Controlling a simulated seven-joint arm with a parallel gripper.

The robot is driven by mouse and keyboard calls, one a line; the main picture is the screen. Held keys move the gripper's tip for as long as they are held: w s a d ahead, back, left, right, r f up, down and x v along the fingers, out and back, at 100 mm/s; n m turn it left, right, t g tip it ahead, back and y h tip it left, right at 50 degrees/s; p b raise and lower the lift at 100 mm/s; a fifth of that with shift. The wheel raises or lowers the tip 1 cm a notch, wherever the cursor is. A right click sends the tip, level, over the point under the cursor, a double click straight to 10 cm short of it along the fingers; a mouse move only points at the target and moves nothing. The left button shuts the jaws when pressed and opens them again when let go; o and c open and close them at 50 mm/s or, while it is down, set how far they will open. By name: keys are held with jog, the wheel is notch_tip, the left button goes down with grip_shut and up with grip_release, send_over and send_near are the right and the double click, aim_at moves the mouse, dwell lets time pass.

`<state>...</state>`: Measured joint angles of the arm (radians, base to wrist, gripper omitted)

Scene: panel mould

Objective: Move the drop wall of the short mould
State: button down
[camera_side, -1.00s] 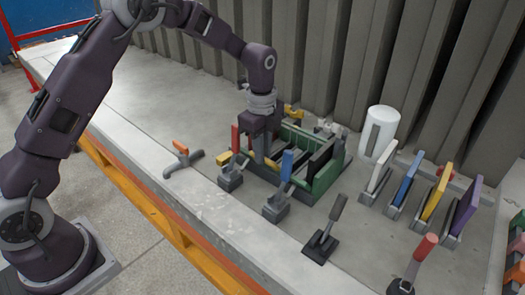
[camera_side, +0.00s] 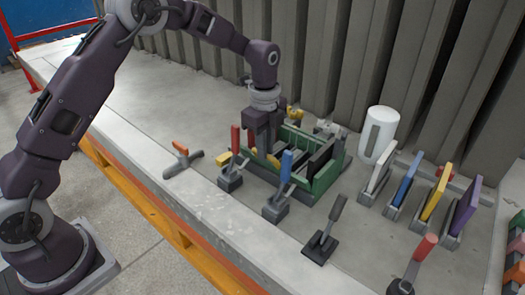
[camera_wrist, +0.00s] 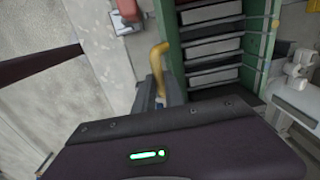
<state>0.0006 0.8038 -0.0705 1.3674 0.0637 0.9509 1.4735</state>
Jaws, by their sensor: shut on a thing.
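The short mould is a green frame (camera_side: 328,176) with dark plates and several grey compartments; its side rail (camera_wrist: 262,50) also shows in the wrist view. My gripper (camera_side: 264,152) points down at the mould's left end. A yellow curved piece (camera_wrist: 157,66) stands beside the mould's green edge in the wrist view.
Red-handled (camera_side: 235,140) and blue-handled (camera_side: 287,162) clamps stand close in front of the mould. A grey-handled clamp (camera_side: 325,235) is nearer the table edge. A white cylinder (camera_side: 380,135) and coloured upright panels (camera_side: 434,203) stand at right. The bench left of the mould is mostly clear.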

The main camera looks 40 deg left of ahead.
jog(key=shift+w+r, duration=0.25)
jog(key=shift+w, duration=2.85)
jog(key=shift+w+a, duration=0.1)
jog(key=c, duration=1.4)
grip_release()
notch_tip(320, 180, up, 7)
